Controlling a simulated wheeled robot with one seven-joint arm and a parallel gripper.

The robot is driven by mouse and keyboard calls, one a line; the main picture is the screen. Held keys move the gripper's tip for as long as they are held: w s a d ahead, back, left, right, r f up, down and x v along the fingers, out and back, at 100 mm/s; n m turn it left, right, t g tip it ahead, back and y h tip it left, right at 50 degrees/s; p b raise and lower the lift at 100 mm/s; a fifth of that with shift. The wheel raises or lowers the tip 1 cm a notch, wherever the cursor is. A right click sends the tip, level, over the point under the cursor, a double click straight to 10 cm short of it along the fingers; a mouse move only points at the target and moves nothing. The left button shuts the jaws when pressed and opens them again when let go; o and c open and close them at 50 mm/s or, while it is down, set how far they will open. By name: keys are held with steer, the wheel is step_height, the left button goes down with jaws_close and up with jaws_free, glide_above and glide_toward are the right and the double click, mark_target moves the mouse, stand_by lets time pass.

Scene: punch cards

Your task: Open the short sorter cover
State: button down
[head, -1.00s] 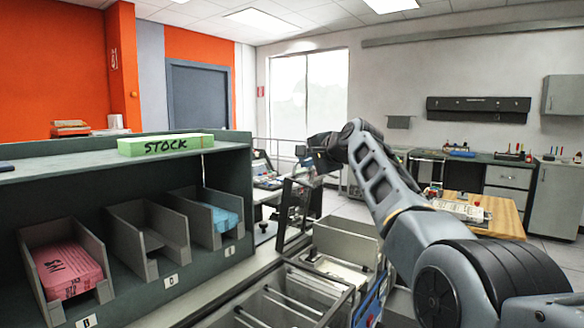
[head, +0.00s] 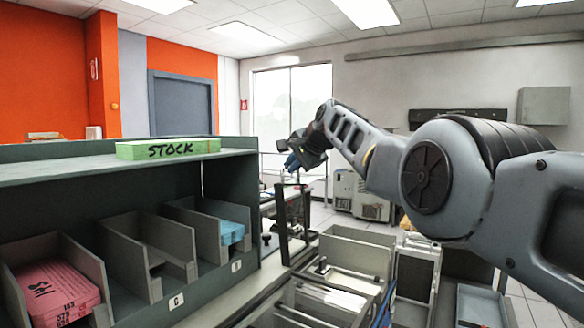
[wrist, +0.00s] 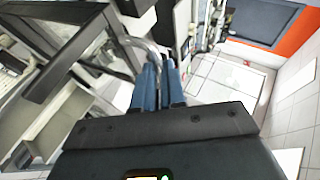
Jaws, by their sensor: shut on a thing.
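The short sorter cover appears to be the dark frame (head: 281,212) standing raised and nearly upright beyond the open metal bins in the head view. It also shows at the upper left of the wrist view (wrist: 62,62), with a curved metal handle (wrist: 138,44) beside it. My gripper (head: 291,161) is at the top of this frame. In the wrist view its blue fingers (wrist: 160,86) are closed together at the handle, which they seem to grip. The exact contact is hidden between the fingers.
A dark shelf unit (head: 228,186) with card trays stands at the left, with a green STOCK block (head: 168,149) on top. Open metal bins (head: 357,250) lie below my arm. A grey machine (head: 362,196) stands behind.

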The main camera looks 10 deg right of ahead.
steer(key=shift+w+r, duration=0.1)
steer(key=shift+r, duration=0.65)
steer(key=c, duration=1.4)
jaws_free()
steer(key=shift+o, duration=0.8)
steer(key=shift+f, duration=0.3)
steer(key=shift+s+d+f+b, duration=0.1)
steer(key=shift+s+f+b, duration=0.15)
steer(key=shift+b, duration=0.85)
steer(key=b+v, duration=0.2)
steer(key=b, duration=0.2)
steer(key=shift+r+b+v, duration=0.15)
steer(key=shift+b+v, duration=0.35)
steer(key=shift+v, duration=0.95)
steer(key=shift+r+b+v, duration=0.15)
steer(key=shift+b+v, duration=0.35)
steer(key=shift+v, duration=0.95)
steer(key=shift+w, duration=0.2)
